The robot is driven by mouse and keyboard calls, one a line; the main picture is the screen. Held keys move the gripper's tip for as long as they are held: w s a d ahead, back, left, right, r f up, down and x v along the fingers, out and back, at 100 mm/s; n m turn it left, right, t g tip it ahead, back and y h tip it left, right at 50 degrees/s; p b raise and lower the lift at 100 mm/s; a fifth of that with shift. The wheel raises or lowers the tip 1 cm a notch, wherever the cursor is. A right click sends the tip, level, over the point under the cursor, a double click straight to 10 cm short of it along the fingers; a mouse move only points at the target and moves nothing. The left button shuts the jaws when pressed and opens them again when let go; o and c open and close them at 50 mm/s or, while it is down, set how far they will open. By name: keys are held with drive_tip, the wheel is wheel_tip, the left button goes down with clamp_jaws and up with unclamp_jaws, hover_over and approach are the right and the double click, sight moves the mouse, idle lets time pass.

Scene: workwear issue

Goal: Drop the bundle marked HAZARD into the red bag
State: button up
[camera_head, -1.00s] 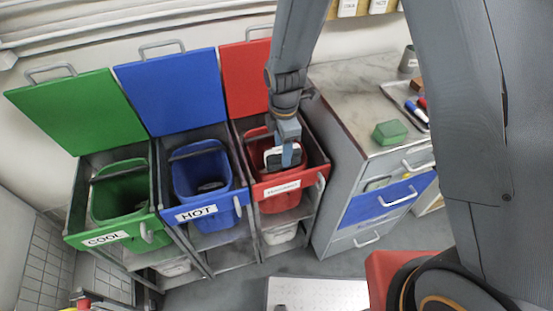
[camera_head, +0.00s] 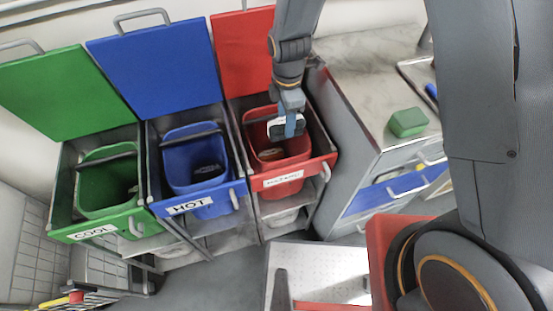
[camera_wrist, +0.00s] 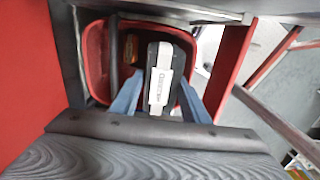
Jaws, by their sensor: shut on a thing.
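My gripper (camera_head: 290,128) is over the red bag (camera_head: 262,150), which hangs in the right-hand frame under a raised red lid. In the wrist view my gripper (camera_wrist: 160,100) is shut on a dark bundle (camera_wrist: 151,70) with a white label (camera_wrist: 161,80); the label's print is too small to read. The bundle also shows in the head view (camera_head: 277,130) as a pale-edged block inside or just above the bag's mouth. The wrist view shows the red bag's rim (camera_wrist: 96,60) around it. An orange-brown item (camera_wrist: 130,47) lies in the bag beside the bundle.
The blue bag (camera_head: 187,178) marked HOT and the green bag (camera_head: 92,195) marked COOL stand open to the left, with dark items inside the blue one. A grey cabinet with a marble top (camera_head: 365,70) stands to the right, holding a green block (camera_head: 408,122).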

drive_tip(key=shift+f+b, duration=0.7)
drive_tip(key=shift+f, duration=0.6)
drive_tip(key=o, duration=1.2)
drive_tip(key=shift+o, duration=0.2)
drive_tip(key=shift+r, duration=0.2)
drive_tip(key=shift+r+b, duration=0.7)
drive_tip(key=shift+r, duration=3.1)
